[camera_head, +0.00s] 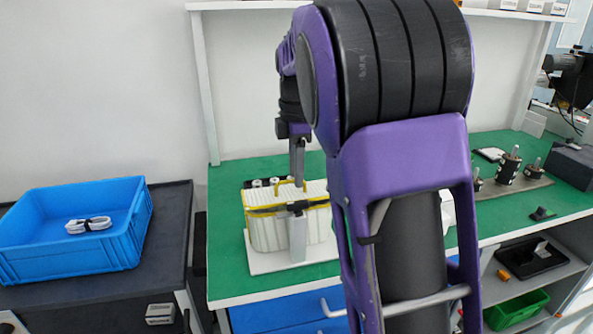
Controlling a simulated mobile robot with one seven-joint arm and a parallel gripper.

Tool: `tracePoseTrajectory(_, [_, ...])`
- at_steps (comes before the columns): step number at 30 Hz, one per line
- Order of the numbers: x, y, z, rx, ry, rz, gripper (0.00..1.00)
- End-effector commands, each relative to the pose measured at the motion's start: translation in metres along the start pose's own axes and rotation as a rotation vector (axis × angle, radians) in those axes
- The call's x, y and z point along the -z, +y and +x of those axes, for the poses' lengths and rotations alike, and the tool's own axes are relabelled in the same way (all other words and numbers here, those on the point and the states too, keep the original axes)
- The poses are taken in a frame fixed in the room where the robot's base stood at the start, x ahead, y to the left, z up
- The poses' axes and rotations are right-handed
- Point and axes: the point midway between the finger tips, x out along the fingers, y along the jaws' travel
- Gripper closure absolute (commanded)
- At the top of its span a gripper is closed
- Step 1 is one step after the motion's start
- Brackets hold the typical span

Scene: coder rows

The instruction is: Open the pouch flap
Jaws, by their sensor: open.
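A white ribbed pouch (266,231) with yellow trim and a yellow handle stands on a white board (262,264) on the green table top. A grey upright strip (298,238) shows at its front; I cannot tell for sure whether it is the flap's strap. My gripper (298,181) points down just above the pouch's top, near the yellow handle. It is open, seen edge-on, with the gap between its fingers not clear. I cannot tell whether it touches the pouch. My purple and black arm hides the pouch's right side.
Several small dark cylinders (262,182) stand behind the pouch. A blue crate (75,262) with a white coiled cable (88,225) sits on a dark cabinet at left. Metal-topped parts (508,166) stand at right. Green table top is clear left of the board.

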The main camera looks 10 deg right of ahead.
Motion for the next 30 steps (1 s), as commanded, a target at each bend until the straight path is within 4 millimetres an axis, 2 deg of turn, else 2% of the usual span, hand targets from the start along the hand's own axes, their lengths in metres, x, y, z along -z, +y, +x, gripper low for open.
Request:
tracePoseTrajectory(2, [-0.0001,0.0000,-0.0001,0.000,0.000,0.000,0.61])
tracePoseTrajectory(6, [-0.0001,0.0001,-0.0001,0.000,0.000,0.000,0.86])
tracePoseTrajectory(9, [-0.0001,0.0001,-0.0002,0.000,0.000,0.000,1.00])
tracePoseTrajectory(30, [-0.0002,0.0001,-0.0004,0.000,0.000,0.000,1.00])
